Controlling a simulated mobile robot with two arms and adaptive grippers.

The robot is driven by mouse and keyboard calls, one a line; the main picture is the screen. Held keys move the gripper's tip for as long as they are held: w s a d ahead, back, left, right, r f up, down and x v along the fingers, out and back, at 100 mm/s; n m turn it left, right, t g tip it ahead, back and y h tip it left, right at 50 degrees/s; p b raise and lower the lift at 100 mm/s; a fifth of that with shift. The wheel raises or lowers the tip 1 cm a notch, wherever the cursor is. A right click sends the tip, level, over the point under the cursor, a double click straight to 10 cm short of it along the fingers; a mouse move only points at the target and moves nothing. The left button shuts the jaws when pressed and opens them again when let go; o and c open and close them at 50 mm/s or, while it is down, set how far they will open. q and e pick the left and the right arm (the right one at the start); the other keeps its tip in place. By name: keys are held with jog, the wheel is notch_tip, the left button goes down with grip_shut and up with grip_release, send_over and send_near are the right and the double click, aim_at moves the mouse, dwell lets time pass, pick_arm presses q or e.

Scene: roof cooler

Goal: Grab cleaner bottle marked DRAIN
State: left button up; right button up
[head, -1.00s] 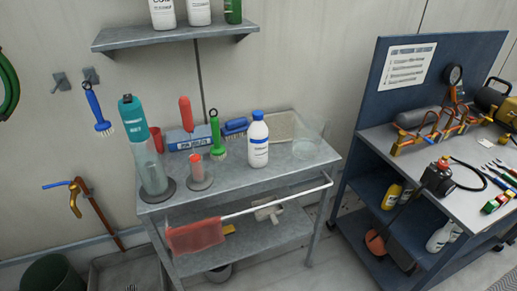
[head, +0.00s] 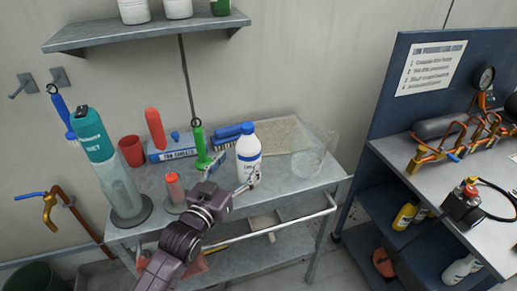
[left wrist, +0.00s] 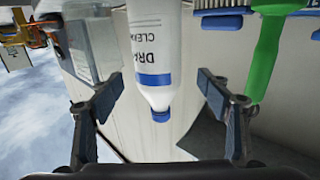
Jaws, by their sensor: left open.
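The white cleaner bottle (head: 248,158) with a blue cap and blue band stands upright on the metal cart's top (head: 285,190). In the left wrist view the bottle (left wrist: 156,45) carries a label reading "DRA…", its end cut off by the curve. My left gripper (head: 231,174) is open and empty, just in front of the bottle in the head view. In the left wrist view its fingers (left wrist: 159,88) lie to either side of the bottle with gaps; I cannot tell if the bottle is between them in depth. My right gripper is not in view.
A clear container (head: 308,162) is to the right. A shelf (head: 150,32) hangs above; a blue workbench (head: 385,150) is at right.

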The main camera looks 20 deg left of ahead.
aim_at(243, 155)
pick_arm(q)
jog(key=shift+w+r, duration=0.25)
jog(key=shift+r, duration=0.45)
jog(key=shift+w+d+p, duration=0.15)
jog(key=shift+w+p, duration=0.15)
jog(key=shift+w, duration=0.25)
jog(key=shift+w+d+p, duration=0.15)
jog(key=shift+w+p, duration=0.15)
jog(key=shift+w, duration=0.2)
jog(key=w, duration=0.2)
jog(key=shift+w+d+f, duration=0.1)
jog(key=shift+w+d, duration=0.1)
jog(key=shift+w, duration=0.5)
jog(key=shift+c, duration=0.7)
jog(key=c, duration=1.8)
jog(key=shift+o, duration=0.2)
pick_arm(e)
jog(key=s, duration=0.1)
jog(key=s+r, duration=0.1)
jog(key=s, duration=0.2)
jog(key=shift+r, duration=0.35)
